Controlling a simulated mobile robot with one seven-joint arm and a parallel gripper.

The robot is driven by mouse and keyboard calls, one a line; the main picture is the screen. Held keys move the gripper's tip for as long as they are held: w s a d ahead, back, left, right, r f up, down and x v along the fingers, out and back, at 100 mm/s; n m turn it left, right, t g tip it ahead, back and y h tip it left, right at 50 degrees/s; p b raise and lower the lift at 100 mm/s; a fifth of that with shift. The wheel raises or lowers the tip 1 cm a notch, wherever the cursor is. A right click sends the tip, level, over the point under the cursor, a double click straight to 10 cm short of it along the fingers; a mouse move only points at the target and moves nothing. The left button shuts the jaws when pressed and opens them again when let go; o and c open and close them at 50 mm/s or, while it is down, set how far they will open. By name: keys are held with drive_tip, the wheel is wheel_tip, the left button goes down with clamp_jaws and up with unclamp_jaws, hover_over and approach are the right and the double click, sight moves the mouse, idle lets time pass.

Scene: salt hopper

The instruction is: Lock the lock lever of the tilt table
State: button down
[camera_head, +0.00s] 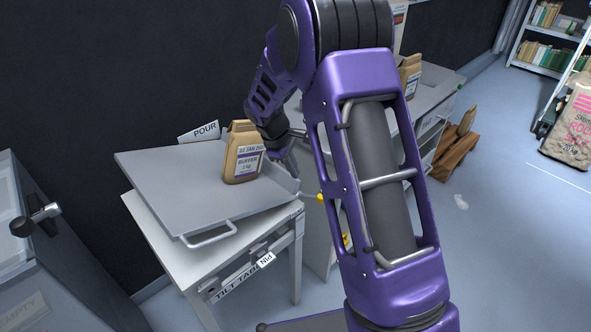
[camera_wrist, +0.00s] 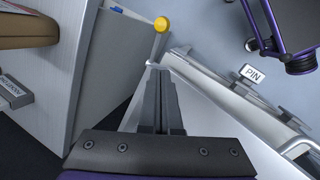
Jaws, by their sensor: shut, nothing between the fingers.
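The tilt table (camera_head: 165,170) stands left of centre in the head view, its grey top slightly raised at an angle over a white frame. A yellow ball knob (camera_head: 320,197), which looks like the lock lever's end, shows beside the table's right corner, partly behind my arm. In the wrist view the yellow knob (camera_wrist: 161,24) sits on a thin stem just beyond my fingertips. My gripper (camera_wrist: 154,72) is shut and empty, its fingertips close to the stem's foot; I cannot tell if they touch. In the head view my gripper (camera_head: 292,165) is at the table's right edge.
A brown paper bag (camera_head: 243,158) stands on the tilt table beside my wrist. A "POUR" sign (camera_head: 199,132) stands behind it. A handle (camera_head: 209,236) and a "PIN" tag (camera_head: 265,260) are at the table's front. A grey cabinet (camera_head: 14,215) is at left. Floor at right is partly clear.

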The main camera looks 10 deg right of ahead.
approach(315, 198)
wheel_tip(315, 198, down, 2)
drive_tip(key=w+a, duration=0.2)
drive_tip(key=d+f, duration=0.1)
drive_tip(key=s+d+f+b, duration=0.1)
drive_tip(key=shift+s+d+f, duration=0.1)
drive_tip(key=shift+d+f, duration=0.15)
drive_tip(key=shift+d, duration=0.15)
drive_tip(key=shift+s+d+f, duration=0.15)
drive_tip(key=shift+d+f, duration=0.1)
drive_tip(key=shift+d, duration=0.05)
drive_tip(key=shift+d+f, duration=0.15)
